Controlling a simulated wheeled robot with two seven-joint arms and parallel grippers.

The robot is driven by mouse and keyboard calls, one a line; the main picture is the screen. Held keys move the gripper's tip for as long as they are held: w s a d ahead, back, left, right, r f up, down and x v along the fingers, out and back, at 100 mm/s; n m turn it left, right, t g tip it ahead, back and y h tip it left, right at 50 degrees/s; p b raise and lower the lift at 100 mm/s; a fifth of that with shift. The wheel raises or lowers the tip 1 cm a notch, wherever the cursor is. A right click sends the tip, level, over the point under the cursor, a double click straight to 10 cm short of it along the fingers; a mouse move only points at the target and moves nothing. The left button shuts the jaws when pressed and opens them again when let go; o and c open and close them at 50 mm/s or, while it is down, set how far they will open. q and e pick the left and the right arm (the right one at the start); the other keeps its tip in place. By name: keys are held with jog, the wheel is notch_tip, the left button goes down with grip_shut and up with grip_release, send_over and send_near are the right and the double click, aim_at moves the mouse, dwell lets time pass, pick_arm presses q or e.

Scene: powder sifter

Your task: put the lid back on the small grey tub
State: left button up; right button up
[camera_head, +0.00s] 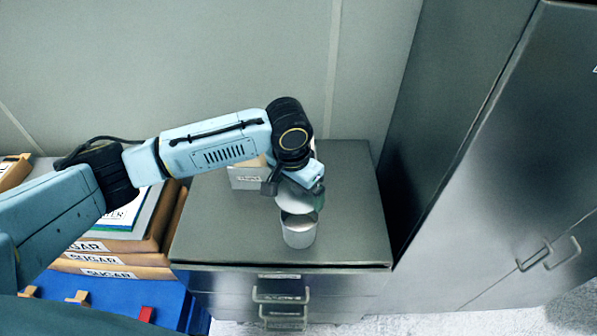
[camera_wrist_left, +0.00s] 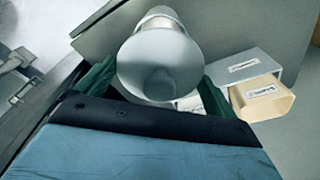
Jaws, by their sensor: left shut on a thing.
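The small grey tub (camera_head: 299,234) stands upright on the dark cabinet top, near its front edge. In the left wrist view its rim (camera_wrist_left: 160,14) shows behind the lid. The round grey lid (camera_head: 297,198) is held tilted just above the tub; it also shows large in the left wrist view (camera_wrist_left: 160,66). I cannot tell whether the lid touches the tub's rim. My left gripper (camera_head: 298,186) is shut on the lid, with a green finger on either side of it in the wrist view. The lid hides much of the tub's opening. My right gripper is out of view.
Behind the gripper, a labelled box (camera_head: 246,178) stands on the cabinet top (camera_head: 352,210); the wrist view shows a grey box (camera_wrist_left: 258,66) and a cream box (camera_wrist_left: 262,97). Sugar sacks (camera_head: 120,259) lie left. A tall metal cabinet (camera_head: 490,170) stands right. The cabinet top beside the tub is clear.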

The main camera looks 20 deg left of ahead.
pick_arm(q)
jog(key=shift+d+f, duration=0.1)
notch_tip(320, 180, down, 4)
jog(key=b, duration=0.6)
jog(key=shift+f, duration=1.1)
jog(key=shift+p, duration=1.1)
dwell(0.4)
jog(key=shift+f+p, duration=0.15)
jog(key=shift+p, duration=1.1)
dwell(1.2)
jog(key=o, duration=0.6)
jog(key=shift+o, duration=0.2)
